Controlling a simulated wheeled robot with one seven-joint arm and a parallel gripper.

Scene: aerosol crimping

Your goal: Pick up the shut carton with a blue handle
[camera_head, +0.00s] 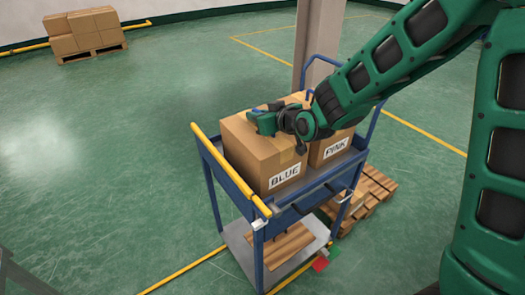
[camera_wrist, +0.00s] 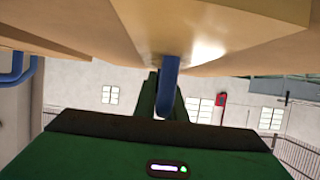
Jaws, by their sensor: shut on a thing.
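A shut brown carton labelled BLUE (camera_head: 250,160) sits at the left end of the blue cart's top deck. My gripper (camera_head: 259,121) is at the top of this carton, reaching in from the right. In the wrist view a blue handle (camera_wrist: 168,85) joins the tan carton surface (camera_wrist: 225,40) and runs between the fingers of my gripper (camera_wrist: 165,102), which is shut on it. The handle is mostly hidden by the gripper in the head view. Whether the carton's base touches the deck cannot be told.
A carton labelled PINK (camera_head: 334,149) stands close on the right of the BLUE one. The cart has a yellow front bar (camera_head: 230,167) and blue posts. A pallet (camera_head: 378,190) lies behind it. Stacked cartons (camera_head: 86,30) stand far left. The floor left of the cart is clear.

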